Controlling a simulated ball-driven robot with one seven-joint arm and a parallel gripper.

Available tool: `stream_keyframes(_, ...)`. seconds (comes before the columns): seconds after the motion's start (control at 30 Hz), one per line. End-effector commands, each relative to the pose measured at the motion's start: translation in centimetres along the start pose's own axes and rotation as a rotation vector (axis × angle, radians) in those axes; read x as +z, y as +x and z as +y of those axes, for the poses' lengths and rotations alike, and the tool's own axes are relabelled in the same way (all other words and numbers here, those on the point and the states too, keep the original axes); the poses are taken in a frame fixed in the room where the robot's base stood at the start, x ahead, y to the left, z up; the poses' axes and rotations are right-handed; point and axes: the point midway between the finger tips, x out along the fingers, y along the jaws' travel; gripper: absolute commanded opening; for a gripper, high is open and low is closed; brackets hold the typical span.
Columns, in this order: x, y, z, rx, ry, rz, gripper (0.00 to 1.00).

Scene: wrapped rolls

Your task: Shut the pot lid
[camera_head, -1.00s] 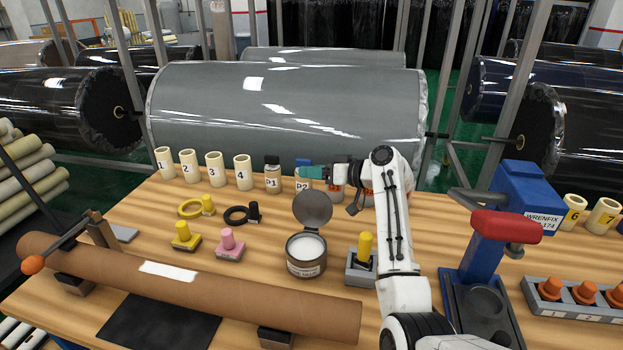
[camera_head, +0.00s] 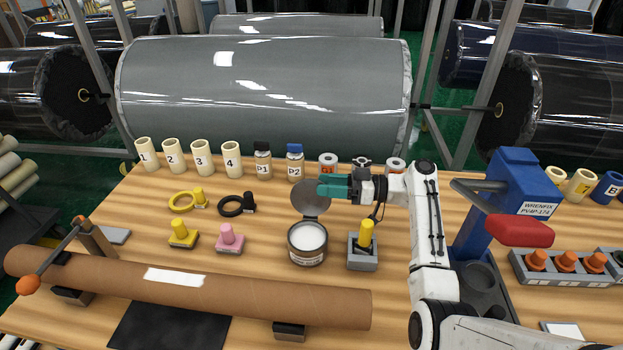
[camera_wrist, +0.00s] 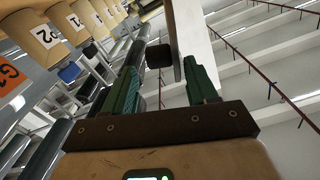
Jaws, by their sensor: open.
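The pot (camera_head: 307,257) is a round dark tin with a pale label and white contents, standing on the wooden table. Its grey lid (camera_head: 309,204) is open, tilted up at the pot's back edge. My gripper (camera_head: 322,188), with teal fingers, is at the lid's upper right edge in the head view and overlaps it. Whether it touches the lid I cannot tell. In the wrist view my gripper (camera_wrist: 162,70) is open, with a small dark block between or beyond the fingertips; what it belongs to is unclear.
A yellow-handled stamp in a grey holder (camera_head: 362,250) is right of the pot. A pink stamp (camera_head: 230,238) is left. A cardboard tube (camera_head: 200,293) lies in front.

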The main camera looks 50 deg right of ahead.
Motion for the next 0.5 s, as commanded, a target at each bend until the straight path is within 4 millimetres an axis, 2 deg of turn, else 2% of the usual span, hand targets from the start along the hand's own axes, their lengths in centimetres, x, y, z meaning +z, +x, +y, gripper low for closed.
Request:
stream_keyframes(0.03,-0.2,1.0,-0.1,-0.003,0.001,-0.001,0.57)
stream_keyframes(0.2,-0.2,3.2,-0.1,-0.001,0.001,0.000,0.57)
stream_keyframes(0.5,0.0,4.4,0.0,0.001,0.000,0.000,0.57)
